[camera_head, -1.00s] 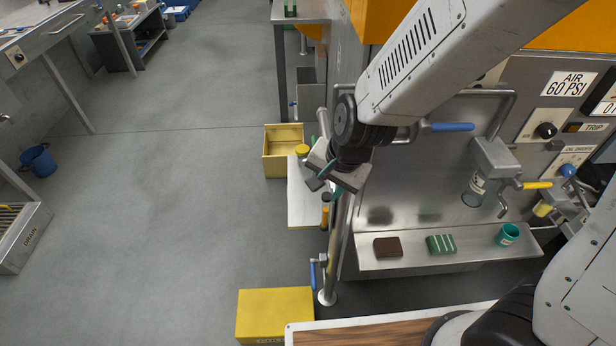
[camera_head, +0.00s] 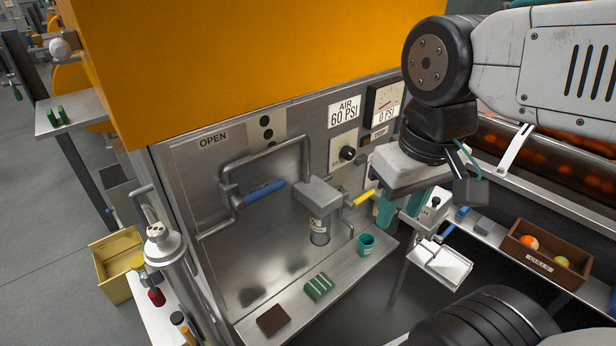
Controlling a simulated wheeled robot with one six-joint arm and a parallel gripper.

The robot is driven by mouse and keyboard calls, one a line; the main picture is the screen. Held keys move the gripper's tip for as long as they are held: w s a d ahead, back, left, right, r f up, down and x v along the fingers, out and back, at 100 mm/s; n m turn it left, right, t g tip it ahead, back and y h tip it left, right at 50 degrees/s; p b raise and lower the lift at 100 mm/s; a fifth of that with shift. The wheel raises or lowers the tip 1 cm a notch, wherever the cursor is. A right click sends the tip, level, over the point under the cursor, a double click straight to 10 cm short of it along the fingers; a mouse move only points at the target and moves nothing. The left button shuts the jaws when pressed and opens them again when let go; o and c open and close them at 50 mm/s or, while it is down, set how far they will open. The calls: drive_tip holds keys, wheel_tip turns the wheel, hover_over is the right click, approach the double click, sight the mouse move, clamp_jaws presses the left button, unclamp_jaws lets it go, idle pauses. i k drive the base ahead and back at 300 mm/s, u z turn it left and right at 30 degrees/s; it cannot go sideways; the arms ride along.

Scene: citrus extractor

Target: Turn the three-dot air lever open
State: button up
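A plate with black dots (camera_head: 266,128) is on the steel panel beside the word OPEN; I see two dots, and its top edge meets the orange hood. Below it is a bent pipe lever with a blue grip (camera_head: 265,193). A shorter lever with a yellow grip (camera_head: 364,197) sticks out of a grey valve block (camera_head: 318,196). I cannot tell which lever is the three-dot one. My gripper (camera_head: 401,208) hangs just right of the yellow grip, in front of the panel. Its teal fingers are apart, with nothing seen between them.
The orange hood (camera_head: 240,60) overhangs the panel. A steel shelf (camera_head: 340,290) below holds a brown block (camera_head: 273,319), a green striped block (camera_head: 319,287) and a teal cup (camera_head: 366,244). A wooden crate (camera_head: 545,267) stands right.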

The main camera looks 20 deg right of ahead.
sight(240, 204)
drive_tip(key=z, duration=1.8)
drive_tip(key=k, duration=0.45)
drive_tip(key=u, duration=0.75)
